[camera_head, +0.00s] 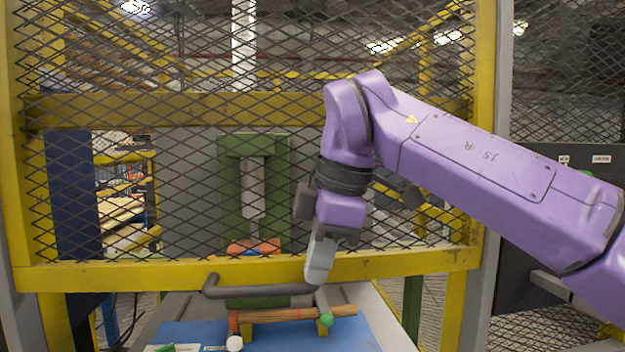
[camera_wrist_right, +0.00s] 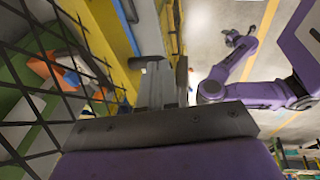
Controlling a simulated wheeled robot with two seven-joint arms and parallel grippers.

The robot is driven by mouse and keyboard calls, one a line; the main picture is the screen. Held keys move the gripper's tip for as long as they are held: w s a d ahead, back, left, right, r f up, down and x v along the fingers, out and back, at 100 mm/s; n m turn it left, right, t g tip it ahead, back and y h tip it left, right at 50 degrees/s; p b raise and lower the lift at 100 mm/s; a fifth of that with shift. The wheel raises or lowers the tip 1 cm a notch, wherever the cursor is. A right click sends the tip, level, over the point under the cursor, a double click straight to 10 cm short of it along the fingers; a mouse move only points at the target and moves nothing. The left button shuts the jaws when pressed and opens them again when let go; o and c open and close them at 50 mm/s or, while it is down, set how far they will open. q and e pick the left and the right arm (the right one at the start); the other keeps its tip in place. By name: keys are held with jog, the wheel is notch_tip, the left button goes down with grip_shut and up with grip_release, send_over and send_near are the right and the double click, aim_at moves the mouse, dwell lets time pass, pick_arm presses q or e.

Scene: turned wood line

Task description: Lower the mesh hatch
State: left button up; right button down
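The mesh hatch is a yellow-framed panel of dark diamond mesh, with its bottom rail (camera_head: 120,277) level above the work table. A grey bar handle (camera_head: 255,291) runs along this rail. My right gripper (camera_head: 319,268) points down at the handle's right end, its pale finger overlapping the bar. In the right wrist view its fingers (camera_wrist_right: 158,82) look close together, and the mesh (camera_wrist_right: 60,75) lies to the left. Whether they close on the bar is hidden. My left gripper (camera_wrist_right: 240,40) shows small in the right wrist view, away from the hatch; its fingers are too small to judge.
Below the hatch, a wooden spindle (camera_head: 280,314) lies across supports on a blue surface (camera_head: 195,335). A white knob (camera_head: 234,344) and a green knob (camera_head: 327,320) are near it. A green frame (camera_head: 229,190) stands behind the mesh. Grey posts (camera_head: 490,200) flank the opening.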

notch_tip(320, 180, down, 29)
jog(key=b, duration=2.6)
jog(key=shift+d, duration=0.2)
